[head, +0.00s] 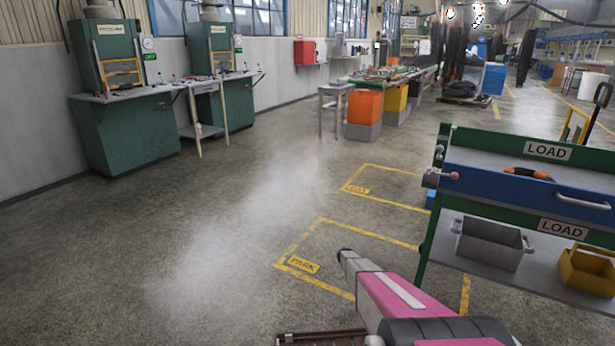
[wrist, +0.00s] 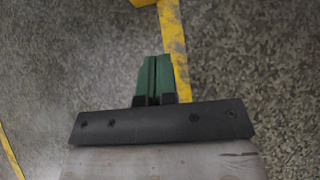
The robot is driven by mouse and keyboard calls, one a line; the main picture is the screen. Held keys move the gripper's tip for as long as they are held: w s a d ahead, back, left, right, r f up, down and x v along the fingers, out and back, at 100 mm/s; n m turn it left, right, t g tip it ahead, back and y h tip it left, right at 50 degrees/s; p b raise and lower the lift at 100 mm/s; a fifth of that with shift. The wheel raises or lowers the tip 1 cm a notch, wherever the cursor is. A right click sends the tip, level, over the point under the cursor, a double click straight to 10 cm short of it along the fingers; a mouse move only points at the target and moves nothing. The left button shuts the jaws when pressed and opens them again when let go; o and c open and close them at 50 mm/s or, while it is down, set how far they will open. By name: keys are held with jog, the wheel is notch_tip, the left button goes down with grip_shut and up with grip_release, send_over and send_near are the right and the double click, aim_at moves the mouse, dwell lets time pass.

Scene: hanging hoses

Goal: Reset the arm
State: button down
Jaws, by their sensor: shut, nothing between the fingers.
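My gripper (wrist: 154,78) shows in the wrist view with its two green fingers side by side and touching. It is shut with nothing between the fingers. Below it in that view is bare grey floor with a yellow painted line. In the head view my pink and grey arm reaches in from the bottom right, low and left of the load rack; the fingers cannot be made out there.
A green and blue rack (head: 497,171) marked LOAD stands at the right, with an orange-handled tool (head: 528,173) on top. A grey bin (head: 490,243) and a yellow bin (head: 588,272) sit on its lower shelf. Green machines (head: 125,130) line the left wall. The middle floor is clear.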

jog(key=s+a+r+m+t+y, duration=0.1)
jog(key=s+a+r+m+y, duration=0.1)
jog(key=s+a+r, duration=0.4)
jog(key=s+a+r+m+t+y, duration=0.2)
jog(key=s+a+r+m, duration=0.3)
jog(key=s+r, duration=1.1)
jog(key=s+a+r+m+t+y, duration=0.1)
jog(key=s+a+r+m+y, duration=0.2)
jog(key=s+a+r, duration=0.5)
jog(key=s+r, duration=0.3)
jog(key=r, duration=1)
jog(key=shift+s+m+t, duration=0.2)
jog(key=shift+m+t, duration=0.1)
jog(key=shift+t, duration=0.1)
jog(key=shift+f, duration=0.1)
